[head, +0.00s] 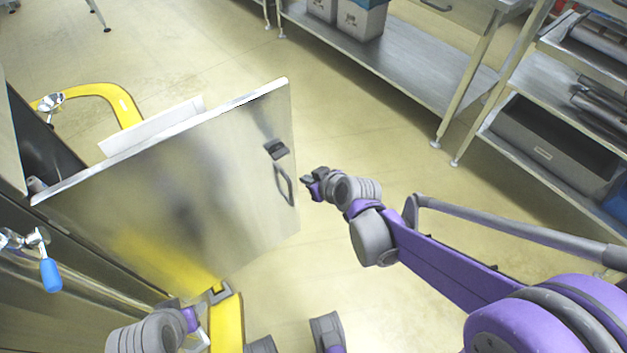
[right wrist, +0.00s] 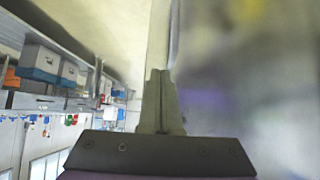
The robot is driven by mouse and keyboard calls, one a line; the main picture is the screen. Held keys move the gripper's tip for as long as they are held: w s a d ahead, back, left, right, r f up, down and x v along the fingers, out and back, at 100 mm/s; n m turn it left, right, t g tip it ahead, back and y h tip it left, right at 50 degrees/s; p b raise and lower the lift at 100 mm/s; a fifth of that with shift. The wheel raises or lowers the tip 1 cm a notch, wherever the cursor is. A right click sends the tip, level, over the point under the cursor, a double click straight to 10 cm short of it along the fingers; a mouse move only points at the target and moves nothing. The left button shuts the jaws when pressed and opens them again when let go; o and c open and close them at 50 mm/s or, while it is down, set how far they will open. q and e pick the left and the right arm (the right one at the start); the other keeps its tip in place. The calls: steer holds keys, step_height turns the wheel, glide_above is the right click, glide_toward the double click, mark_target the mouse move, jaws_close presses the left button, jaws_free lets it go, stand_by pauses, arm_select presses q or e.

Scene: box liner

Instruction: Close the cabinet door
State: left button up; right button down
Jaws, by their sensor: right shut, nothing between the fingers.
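The cabinet door (head: 190,195) is a brushed metal panel standing wide open from the cabinet (head: 30,285) at the left. It has a bar handle (head: 284,184) and a dark latch (head: 277,149) near its free edge. My right gripper (head: 307,182) is shut and empty, just right of the free edge in the head view. In the right wrist view its closed fingers (right wrist: 160,92) point along the blurred door surface (right wrist: 245,85), which fills the right side. I cannot tell whether they touch it. My left gripper (head: 192,322) is low at the bottom left, its fingers unclear.
The floor between the door and the table is clear.

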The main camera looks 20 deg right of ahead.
mark_target(288, 166)
arm_select(q)
steer(key=shift+w+f+b, duration=0.1)
steer(key=shift+f+b, duration=0.55)
steer(key=shift+f, duration=0.4)
arm_select(e)
steer(key=shift+w+a+f, duration=0.3)
steer(key=shift+w+f, duration=0.15)
steer(key=shift+w, duration=0.7)
steer(key=shift+w+a+f, duration=0.3)
steer(key=shift+w+f, duration=0.2)
steer(key=shift+w, duration=0.65)
steer(key=shift+w+a+f, duration=0.3)
steer(key=shift+w+f, duration=0.15)
steer(key=shift+w, duration=0.7)
